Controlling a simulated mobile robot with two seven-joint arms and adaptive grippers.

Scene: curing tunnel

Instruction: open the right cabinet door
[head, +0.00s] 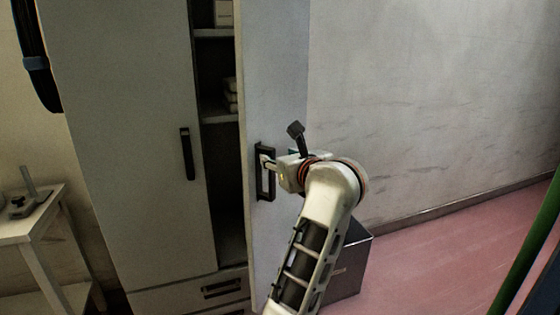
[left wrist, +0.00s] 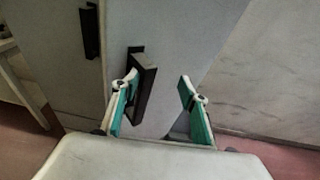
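The right cabinet door (head: 277,75) stands partly open, with a gap showing the shelves inside. Its dark bar handle (head: 260,186) is on the door's front face; the handle also shows in the left wrist view (left wrist: 145,90). My left gripper (head: 268,164) is at this handle. In the left wrist view its green-padded fingers (left wrist: 160,100) are spread apart. The handle is between them, close beside the left finger; I cannot tell whether they touch. The left cabinet door (head: 130,130) is shut, with its own dark handle (head: 187,154). My right gripper is not in view.
Shelves (head: 217,112) inside hold pale items. A drawer (head: 215,289) is below the doors. A grey box (head: 350,266) stands on the pink floor behind my arm. A pale side table (head: 35,220) is at left.

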